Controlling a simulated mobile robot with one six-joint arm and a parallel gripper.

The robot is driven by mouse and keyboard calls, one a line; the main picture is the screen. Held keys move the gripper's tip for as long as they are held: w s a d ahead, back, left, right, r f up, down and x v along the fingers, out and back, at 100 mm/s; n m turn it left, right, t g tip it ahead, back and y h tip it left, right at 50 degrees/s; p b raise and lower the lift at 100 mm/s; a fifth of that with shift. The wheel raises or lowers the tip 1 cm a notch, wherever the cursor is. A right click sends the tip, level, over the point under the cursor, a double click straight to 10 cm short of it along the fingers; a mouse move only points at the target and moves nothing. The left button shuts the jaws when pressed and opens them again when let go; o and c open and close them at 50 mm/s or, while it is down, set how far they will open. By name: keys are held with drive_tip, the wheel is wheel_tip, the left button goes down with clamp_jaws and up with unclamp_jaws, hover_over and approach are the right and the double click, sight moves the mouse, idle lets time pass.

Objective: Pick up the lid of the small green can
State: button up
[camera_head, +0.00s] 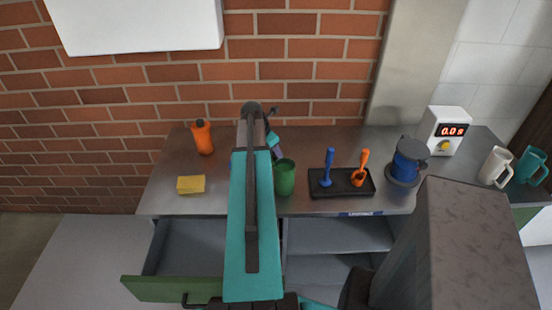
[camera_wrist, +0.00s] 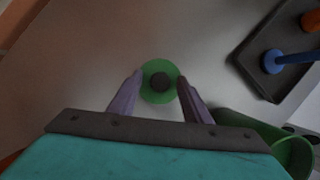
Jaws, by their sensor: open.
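A round green lid (camera_wrist: 148,92) with a dark knob (camera_wrist: 160,80) shows in the middle of the wrist view. My gripper (camera_wrist: 160,75) is open, with one finger on each side of the lid. I cannot tell how high the fingers are above it, or whether the lid lies on the counter or sits on a can. An open green can (camera_head: 284,178) stands upright on the counter, just right of my arm in the head view. It also shows at the lower right of the wrist view (camera_wrist: 292,152). My arm hides the lid in the head view.
A black tray (camera_head: 333,191) holds a blue tool (camera_head: 328,168) and an orange tool (camera_head: 362,167). An orange bottle (camera_head: 202,138) and yellow block (camera_head: 190,184) stand left of my arm. A blue pot (camera_head: 405,165) is farther right. An open drawer (camera_head: 170,289) sticks out below the counter.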

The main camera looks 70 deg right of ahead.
idle(0.5)
clamp_jaws()
drive_tip(key=shift+r, duration=0.15)
wheel_tip(320, 180, up, 10)
drive_tip(key=b, duration=0.2)
idle(0.7)
idle(0.5)
